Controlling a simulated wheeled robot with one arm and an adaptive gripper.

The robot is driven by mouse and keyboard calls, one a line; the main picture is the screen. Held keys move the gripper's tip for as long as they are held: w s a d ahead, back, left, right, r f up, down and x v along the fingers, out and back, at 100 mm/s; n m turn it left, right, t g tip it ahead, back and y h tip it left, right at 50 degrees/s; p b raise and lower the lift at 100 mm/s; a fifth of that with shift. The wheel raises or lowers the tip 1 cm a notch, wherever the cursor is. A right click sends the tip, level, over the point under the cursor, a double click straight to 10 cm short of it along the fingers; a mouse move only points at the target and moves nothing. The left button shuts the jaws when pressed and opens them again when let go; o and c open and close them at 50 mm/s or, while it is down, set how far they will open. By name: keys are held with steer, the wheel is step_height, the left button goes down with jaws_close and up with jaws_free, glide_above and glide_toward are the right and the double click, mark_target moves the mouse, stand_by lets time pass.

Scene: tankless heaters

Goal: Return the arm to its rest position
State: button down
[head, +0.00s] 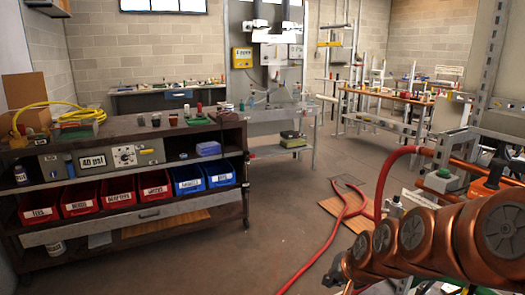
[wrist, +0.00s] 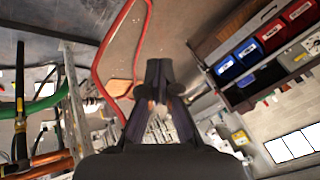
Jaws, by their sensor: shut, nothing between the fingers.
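My copper-coloured arm (head: 440,240) reaches in from the right edge of the head view and extends toward the lower middle. My gripper (wrist: 158,68) shows in the wrist view as dark fingers drawn together, with nothing held between them. In the head view a dark end part (head: 335,270) of it shows low in the picture, and its fingers cannot be made out clearly. The gripper is in open air, apart from the workbench at left.
A red hose (head: 321,240) runs over the floor and up to copper pipes at right; it also shows in the wrist view (wrist: 97,75). A metal frame (head: 489,75) stands at right. A dark workbench (head: 110,137) with red and blue bins stands left.

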steer(key=s+d+r+n+g+h+p, duration=0.1)
steer(key=s+r+g+p, duration=0.3)
steer(key=s, duration=1.1)
steer(key=s+r+n+g+h+p, duration=0.1)
steer(key=s+r+n+g+p, duration=0.2)
steer(key=s+r+p, duration=0.4)
steer(key=s+r+g, duration=0.1)
steer(key=s+r, duration=0.1)
steer(key=s, duration=0.6)
steer(key=shift+s+d+r+n+h+p, duration=0.15)
steer(key=shift+d+r+n+h+p, duration=0.15)
steer(key=shift+d+r+n+p, duration=0.1)
